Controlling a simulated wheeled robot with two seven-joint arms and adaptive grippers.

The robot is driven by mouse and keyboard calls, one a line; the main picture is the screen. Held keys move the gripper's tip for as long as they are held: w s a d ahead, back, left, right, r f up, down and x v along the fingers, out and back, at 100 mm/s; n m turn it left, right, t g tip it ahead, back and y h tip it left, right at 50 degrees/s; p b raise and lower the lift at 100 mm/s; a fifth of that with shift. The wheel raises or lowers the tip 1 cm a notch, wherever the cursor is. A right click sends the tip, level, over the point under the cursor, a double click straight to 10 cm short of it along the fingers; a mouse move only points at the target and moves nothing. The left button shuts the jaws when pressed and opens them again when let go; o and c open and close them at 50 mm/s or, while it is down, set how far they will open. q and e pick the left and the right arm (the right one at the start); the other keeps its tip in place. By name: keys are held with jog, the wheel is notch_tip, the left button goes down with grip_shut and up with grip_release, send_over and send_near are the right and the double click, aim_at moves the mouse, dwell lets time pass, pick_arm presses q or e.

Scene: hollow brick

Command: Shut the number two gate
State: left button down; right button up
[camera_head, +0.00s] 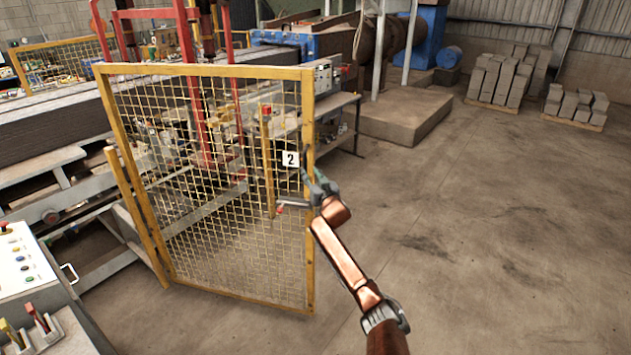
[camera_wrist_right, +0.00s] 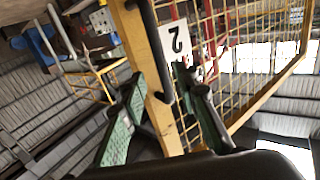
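The number two gate (camera_head: 210,72) is a yellow-framed mesh panel with a white "2" sign (camera_head: 290,159). It stands ajar, its right edge swung out from a yellow post (camera_head: 267,165) seen through the mesh. My right gripper (camera_head: 316,188) is at the gate's right upright, just below the sign. In the right wrist view, my right gripper's green-padded fingers (camera_wrist_right: 155,112) are spread apart. The gate's yellow upright (camera_wrist_right: 150,70) and its dark handle (camera_wrist_right: 148,35) show between them. I cannot tell whether a finger touches. The sign also shows there (camera_wrist_right: 176,40). My left gripper is not in view.
Machinery with red uprights (camera_head: 190,60) and a conveyor stands behind the gate. A control panel (camera_head: 25,265) is at the lower left. Grey blocks on pallets (camera_head: 500,80) stand far right. The concrete floor (camera_head: 480,230) at right is clear.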

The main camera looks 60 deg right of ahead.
jog(key=shift+v, duration=2.6)
jog(key=shift+c, duration=0.2)
